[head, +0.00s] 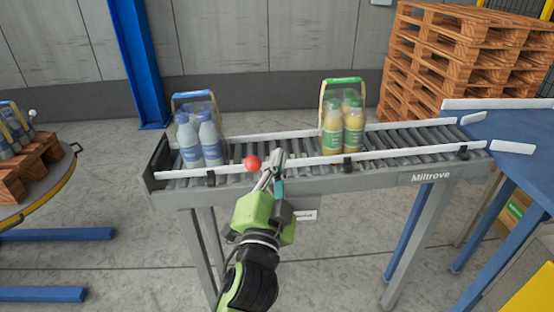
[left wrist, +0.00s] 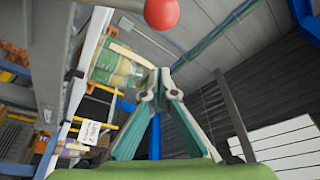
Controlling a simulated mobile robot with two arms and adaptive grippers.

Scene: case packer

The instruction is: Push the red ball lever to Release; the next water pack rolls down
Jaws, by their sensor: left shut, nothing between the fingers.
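The red ball (head: 252,162) of the lever shows at the near rail of the roller conveyor, just left of my left gripper's tips. It also shows at the top of the left wrist view (left wrist: 161,12), beyond the fingertips. My left gripper (head: 276,160) is shut and empty, its tips at the near rail; I cannot tell whether it touches the lever. A water pack with blue labels and a blue handle (head: 190,154) stands upright at the conveyor's left end. A pack of yellow-green bottles with a green handle (head: 332,127) stands further right. My right gripper is out of view.
The roller conveyor (head: 430,178) has white side rails and an end plate (head: 160,158) at left. A blue table (head: 505,130) adjoins its right end. Stacked wooden pallets (head: 455,65) stand behind. A round platform (head: 50,185) with a loaded pallet is at far left.

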